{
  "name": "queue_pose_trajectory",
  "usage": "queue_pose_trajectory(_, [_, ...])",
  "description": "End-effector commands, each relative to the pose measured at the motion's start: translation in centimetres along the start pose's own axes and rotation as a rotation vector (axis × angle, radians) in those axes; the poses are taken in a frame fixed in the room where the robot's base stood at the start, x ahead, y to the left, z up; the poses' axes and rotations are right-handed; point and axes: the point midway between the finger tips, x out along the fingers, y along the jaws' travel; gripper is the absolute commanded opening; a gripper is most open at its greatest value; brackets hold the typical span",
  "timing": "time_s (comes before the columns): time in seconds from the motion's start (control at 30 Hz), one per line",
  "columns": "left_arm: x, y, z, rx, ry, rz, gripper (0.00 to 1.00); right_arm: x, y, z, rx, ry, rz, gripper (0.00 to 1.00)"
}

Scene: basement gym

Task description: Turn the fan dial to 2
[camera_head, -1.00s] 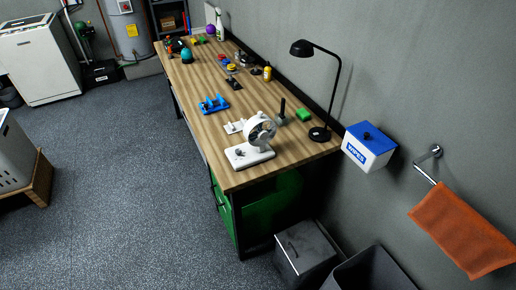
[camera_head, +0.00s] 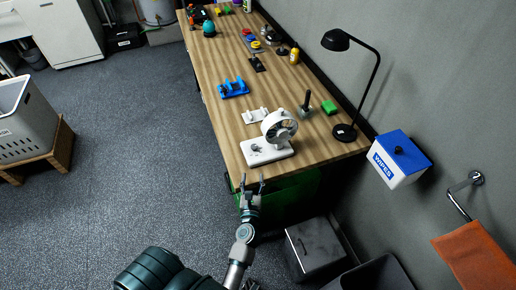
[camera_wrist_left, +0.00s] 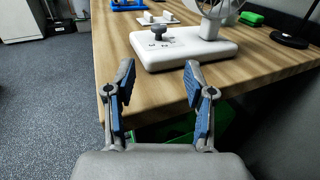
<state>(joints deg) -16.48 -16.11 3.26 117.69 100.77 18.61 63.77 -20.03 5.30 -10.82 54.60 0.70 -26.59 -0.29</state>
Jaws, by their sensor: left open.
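The white desk fan (camera_head: 279,128) stands on the wooden workbench near its front end. Its white base (camera_head: 267,151) carries a small grey dial (camera_head: 256,148) on the left part of its top. In the left wrist view the dial (camera_wrist_left: 159,35) is a grey knob standing up from the base (camera_wrist_left: 182,48), with small marks beside it too small to read. My left gripper (camera_head: 251,184) is open and empty, just off the bench's front edge, short of the fan base and apart from the dial. Its two fingers (camera_wrist_left: 158,88) also show in the left wrist view. My right gripper is not seen.
The bench (camera_head: 220,112) also holds a white stand (camera_head: 256,116), a blue holder (camera_head: 234,88), a green block (camera_head: 329,107) and a black lamp (camera_head: 344,131). A wipes box (camera_head: 399,161) hangs on the right wall. Grey bins (camera_head: 315,249) stand below.

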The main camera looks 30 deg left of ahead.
Motion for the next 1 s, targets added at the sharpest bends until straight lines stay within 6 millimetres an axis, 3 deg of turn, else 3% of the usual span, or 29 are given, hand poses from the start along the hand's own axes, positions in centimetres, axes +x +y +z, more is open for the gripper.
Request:
queue_pose_trajectory(0.2, [5.7,0.2,0.2,0.001,-0.003,-0.001,0.54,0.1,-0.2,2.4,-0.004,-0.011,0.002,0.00])
queue_pose_trajectory(0.5, [11.8,0.4,-0.1,0.002,-0.001,-0.001,0.54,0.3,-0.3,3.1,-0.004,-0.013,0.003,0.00])
queue_pose_trajectory(0.7, [13.4,0.1,-0.1,0.003,-0.001,-0.002,0.54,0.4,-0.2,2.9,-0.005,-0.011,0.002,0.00])
queue_pose_trajectory(1.0, [13.6,0.2,-0.1,0.003,0.000,-0.002,0.54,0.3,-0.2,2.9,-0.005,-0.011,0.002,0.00])
